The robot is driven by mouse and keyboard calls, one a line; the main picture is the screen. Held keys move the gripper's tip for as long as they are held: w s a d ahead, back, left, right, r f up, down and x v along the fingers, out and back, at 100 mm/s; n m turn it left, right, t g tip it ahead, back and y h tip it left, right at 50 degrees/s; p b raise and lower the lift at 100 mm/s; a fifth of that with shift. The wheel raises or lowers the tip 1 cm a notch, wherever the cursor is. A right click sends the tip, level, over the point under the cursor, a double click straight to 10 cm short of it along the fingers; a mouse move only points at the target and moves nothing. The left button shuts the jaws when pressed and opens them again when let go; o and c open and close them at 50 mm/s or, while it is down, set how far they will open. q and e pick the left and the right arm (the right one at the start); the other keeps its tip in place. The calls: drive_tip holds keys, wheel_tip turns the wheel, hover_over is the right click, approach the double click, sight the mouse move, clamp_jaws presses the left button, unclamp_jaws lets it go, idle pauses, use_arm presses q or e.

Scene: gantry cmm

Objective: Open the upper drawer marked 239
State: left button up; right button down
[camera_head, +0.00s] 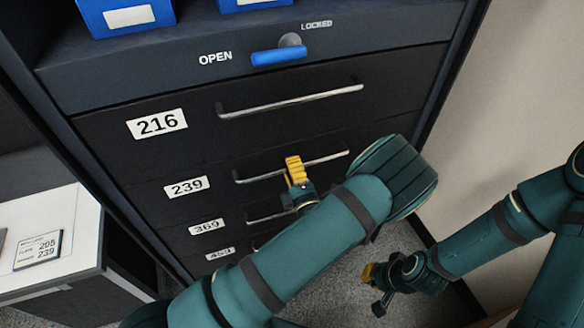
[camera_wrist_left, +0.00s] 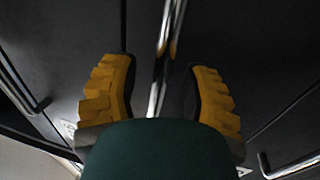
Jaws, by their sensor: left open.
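The drawer marked 239 (camera_head: 215,188) is the second labelled black drawer down in the cabinet, and its front looks flush with the others. Its silver bar handle (camera_head: 333,158) is partly hidden behind my left gripper (camera_head: 296,172). In the left wrist view the handle (camera_wrist_left: 163,55) runs between the two yellow fingers of my left gripper (camera_wrist_left: 160,95). The fingers are apart, with a gap on each side of the bar. My right gripper (camera_head: 374,282) is low at the right, away from the drawers; its finger gap is unclear.
Drawer 216 (camera_head: 190,115) is above; drawers 369 (camera_head: 207,227) and 459 (camera_head: 219,253) are below. The blue lock lever (camera_head: 278,56) points toward OPEN. Blue bins (camera_head: 125,18) stand on top. A white surface with a card (camera_head: 38,251) is at left; a wall (camera_head: 520,90) is at right.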

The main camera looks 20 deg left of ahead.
use_arm(q)
clamp_jaws()
drive_tip(key=shift+s+d, duration=0.1)
